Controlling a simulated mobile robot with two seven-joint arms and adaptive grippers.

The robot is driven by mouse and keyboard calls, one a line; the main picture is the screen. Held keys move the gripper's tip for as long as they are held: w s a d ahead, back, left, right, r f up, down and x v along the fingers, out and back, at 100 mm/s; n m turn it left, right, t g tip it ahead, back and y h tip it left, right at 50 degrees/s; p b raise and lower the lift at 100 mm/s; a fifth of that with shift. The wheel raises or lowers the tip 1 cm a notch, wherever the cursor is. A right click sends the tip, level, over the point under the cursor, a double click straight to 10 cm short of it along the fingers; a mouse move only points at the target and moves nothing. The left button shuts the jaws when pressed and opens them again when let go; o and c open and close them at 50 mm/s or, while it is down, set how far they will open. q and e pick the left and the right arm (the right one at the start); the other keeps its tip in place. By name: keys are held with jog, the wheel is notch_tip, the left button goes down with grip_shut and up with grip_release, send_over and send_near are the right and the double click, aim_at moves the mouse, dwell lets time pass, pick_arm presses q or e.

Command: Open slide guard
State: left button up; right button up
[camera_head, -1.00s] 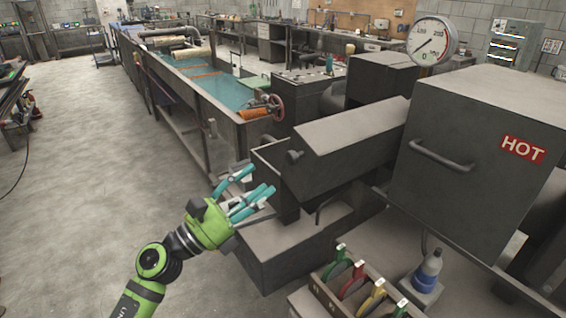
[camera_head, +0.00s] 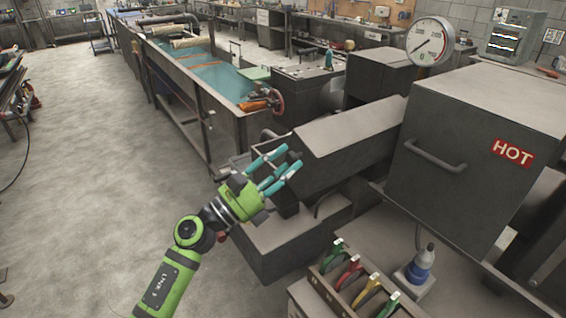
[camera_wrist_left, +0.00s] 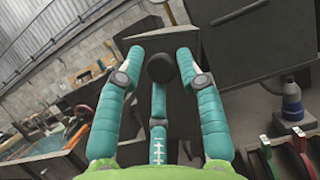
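The slide guard (camera_head: 350,145) is a long dark grey metal cover with a sloped top, in the middle of the head view. A round dark knob (camera_wrist_left: 161,68) on its end face shows in the wrist view. My left gripper (camera_head: 280,166) has teal fingers and is at the guard's near left end. In the wrist view its fingers (camera_wrist_left: 158,75) are spread with the knob between their tips; I cannot tell whether they touch it. The fingers hide most of the knob in the head view. My right gripper is not in view.
A grey box with a HOT sign (camera_head: 513,152) and a handle stands to the right, with a round gauge (camera_head: 430,41) behind it. Open floor lies left.

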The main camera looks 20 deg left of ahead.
pick_arm(q)
grip_shut()
jog(key=shift+r, duration=0.1)
jog(key=shift+w+a+r+n+t+y+p, duration=0.15)
jog(key=shift+w+a+r+n+y+p, duration=0.15)
jog(key=shift+r+n+p, duration=0.15)
jog(key=shift+w+a+r+n+t+y+p, duration=0.2)
jog(key=shift+r+n+y+p, duration=0.1)
jog(key=shift+n+p, duration=0.15)
jog(key=shift+w+a+r+n+y+p, duration=0.25)
jog(key=shift+a+n+y+p, duration=0.15)
jog(key=shift+n, duration=0.5)
jog(key=shift+a+f, duration=0.1)
